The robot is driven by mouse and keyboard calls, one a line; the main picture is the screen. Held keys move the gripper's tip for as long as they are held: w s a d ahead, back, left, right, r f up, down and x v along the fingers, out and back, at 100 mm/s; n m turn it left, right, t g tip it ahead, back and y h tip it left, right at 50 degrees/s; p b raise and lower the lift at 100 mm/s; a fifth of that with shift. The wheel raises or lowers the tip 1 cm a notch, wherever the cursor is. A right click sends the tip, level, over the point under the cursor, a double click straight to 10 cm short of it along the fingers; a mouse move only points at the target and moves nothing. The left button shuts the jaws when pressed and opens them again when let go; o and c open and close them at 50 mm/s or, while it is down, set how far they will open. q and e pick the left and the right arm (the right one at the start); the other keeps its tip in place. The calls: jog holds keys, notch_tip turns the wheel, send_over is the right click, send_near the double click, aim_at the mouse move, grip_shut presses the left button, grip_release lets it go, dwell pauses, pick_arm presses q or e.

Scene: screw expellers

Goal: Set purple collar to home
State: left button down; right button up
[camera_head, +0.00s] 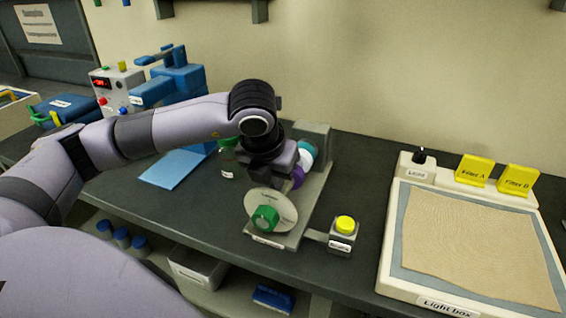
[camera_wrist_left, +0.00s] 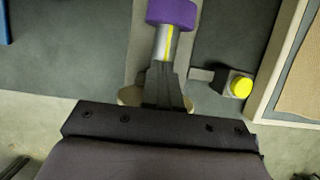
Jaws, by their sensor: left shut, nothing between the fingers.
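The purple collar (camera_head: 298,177) sits on the screw expeller on the bench, partly hidden behind my left gripper (camera_head: 284,183). In the left wrist view the purple collar (camera_wrist_left: 172,12) is at the top edge, on a silver shaft (camera_wrist_left: 166,42) with a yellow line. There my left gripper (camera_wrist_left: 163,72) is shut and empty. Its fingers overlap the near part of the shaft in the picture, apart from the collar; I cannot tell whether they touch the shaft. My right gripper is not in view.
A pale disc (camera_head: 283,207) with a green knob (camera_head: 265,218) stands at the expeller's front. A yellow button (camera_head: 345,224) sits on a small box to its right. A light box (camera_head: 391,249) stands further right. A blue machine (camera_head: 180,77) stands behind my left arm.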

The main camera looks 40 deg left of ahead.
pick_arm(q)
jog(key=shift+w+a+r+p, duration=0.15)
jog(key=shift+w+a+p, duration=0.1)
jog(key=shift+w, duration=0.65)
jog(key=shift+w+a+r+p, duration=0.1)
jog(key=shift+w+a+p, duration=0.1)
jog(key=shift+w, duration=0.7)
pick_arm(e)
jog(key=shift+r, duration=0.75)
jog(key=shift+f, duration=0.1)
